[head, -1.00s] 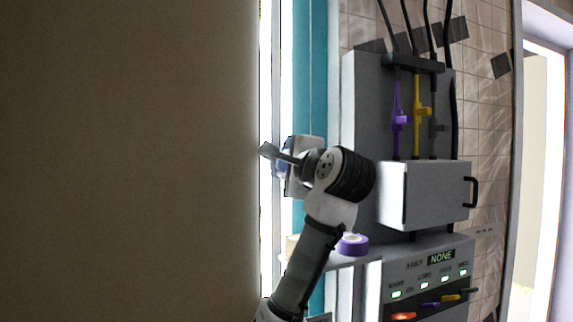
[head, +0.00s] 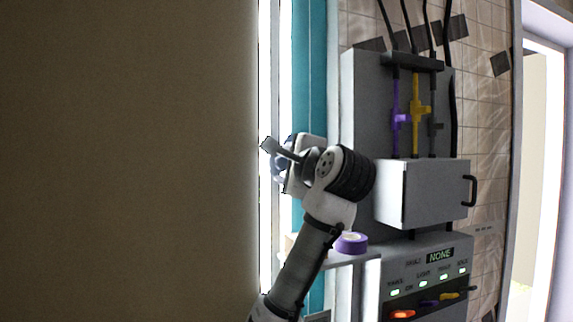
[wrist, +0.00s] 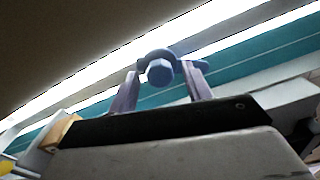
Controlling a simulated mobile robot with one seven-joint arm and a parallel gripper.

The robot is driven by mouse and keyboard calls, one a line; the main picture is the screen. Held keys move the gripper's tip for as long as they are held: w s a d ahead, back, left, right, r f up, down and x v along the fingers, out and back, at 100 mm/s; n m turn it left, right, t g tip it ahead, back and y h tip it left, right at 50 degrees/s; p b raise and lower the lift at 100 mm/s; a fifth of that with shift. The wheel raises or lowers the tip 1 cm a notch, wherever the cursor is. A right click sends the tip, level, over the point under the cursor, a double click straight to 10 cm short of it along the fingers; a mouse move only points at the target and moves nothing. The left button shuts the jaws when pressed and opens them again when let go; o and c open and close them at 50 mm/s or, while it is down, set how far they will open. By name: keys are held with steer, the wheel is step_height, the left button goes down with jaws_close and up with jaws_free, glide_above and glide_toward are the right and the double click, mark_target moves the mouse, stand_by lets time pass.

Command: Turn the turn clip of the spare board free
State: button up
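A blue-grey fitting with a hexagonal head, which looks like the turn clip (wrist: 160,71), shows in the middle of the wrist view. My gripper (wrist: 161,78) has its two fingers spread, one on each side of the hexagonal head. The fingertips are close to the fitting's sides; whether they touch it I cannot tell. In the head view my gripper (head: 277,168) is in front of the bright strip beside the teal panel, mostly hidden by my wrist. The clip cannot be made out there. Which surface is the spare board is not clear.
A large beige surface (head: 130,160) fills the left. To the right, a grey cabinet (head: 422,194) with a black handle stands below purple and yellow fittings. A purple tape roll (head: 351,243) lies on a shelf close to my arm. A control panel (head: 432,268) reads NONE.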

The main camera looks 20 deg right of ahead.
steer(key=s+b, duration=0.7)
steer(key=s, duration=0.6)
steer(key=shift+s+d, duration=0.2)
steer(key=shift+s, duration=0.2)
